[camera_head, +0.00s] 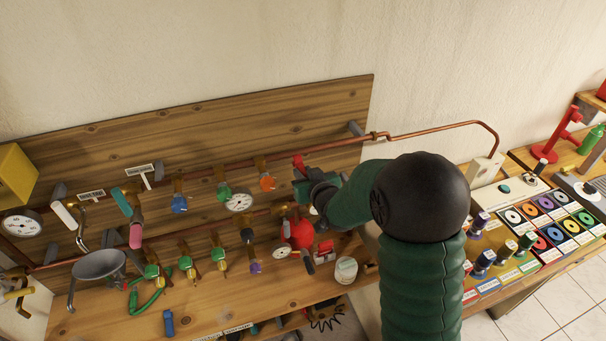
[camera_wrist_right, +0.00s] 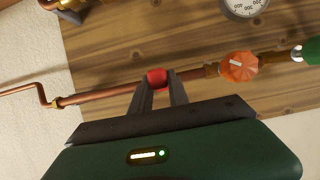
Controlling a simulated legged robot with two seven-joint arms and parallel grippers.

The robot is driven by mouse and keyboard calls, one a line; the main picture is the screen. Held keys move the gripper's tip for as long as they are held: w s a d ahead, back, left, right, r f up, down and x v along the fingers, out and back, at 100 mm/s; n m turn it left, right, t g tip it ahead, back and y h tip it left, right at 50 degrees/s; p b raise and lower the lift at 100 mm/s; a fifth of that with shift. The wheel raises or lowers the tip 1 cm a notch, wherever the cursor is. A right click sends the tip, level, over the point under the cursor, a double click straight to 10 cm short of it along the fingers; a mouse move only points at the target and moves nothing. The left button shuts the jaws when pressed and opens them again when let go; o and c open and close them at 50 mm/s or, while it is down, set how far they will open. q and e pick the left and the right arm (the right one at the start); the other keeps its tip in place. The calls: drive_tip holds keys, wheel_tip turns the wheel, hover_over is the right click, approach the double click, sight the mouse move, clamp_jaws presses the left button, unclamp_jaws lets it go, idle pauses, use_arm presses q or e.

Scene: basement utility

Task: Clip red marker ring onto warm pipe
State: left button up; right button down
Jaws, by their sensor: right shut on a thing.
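The red marker ring (camera_wrist_right: 157,77) is between the fingertips of my right gripper (camera_wrist_right: 157,84) in the right wrist view. The gripper is shut on it. The ring lines up with the upper copper pipe (camera_wrist_right: 100,94), left of an orange valve knob. Whether it sits around the pipe or just in front of it I cannot tell. In the head view a red piece (camera_head: 299,164) shows at the tip of my right gripper (camera_head: 303,178), by the upper pipe (camera_head: 335,143) right of the orange knob. My arm hides part of the area. My left gripper is out of view.
An orange knob (camera_head: 267,183), a gauge (camera_head: 239,201) and a green knob (camera_head: 224,193) crowd the pipe to the left. A red valve body (camera_head: 298,233) and a white jar (camera_head: 346,269) are below. A tray of coloured rings (camera_head: 548,225) lies right.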

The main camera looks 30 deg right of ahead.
sight(302, 166)
drive_tip(key=shift+d, duration=0.35)
drive_tip(key=shift+s, duration=0.1)
drive_tip(key=shift+a, duration=0.2)
drive_tip(key=shift+a+b, duration=0.2)
drive_tip(key=shift+b, duration=0.1)
drive_tip(key=shift+w+d, duration=0.25)
drive_tip(key=shift+w, duration=0.1)
drive_tip(key=shift+w+d, duration=0.15)
drive_tip(key=shift+w, duration=0.55)
drive_tip(key=shift+w+d, duration=0.15)
drive_tip(key=shift+w, duration=0.55)
drive_tip(key=c, duration=1.2)
unclamp_jaws()
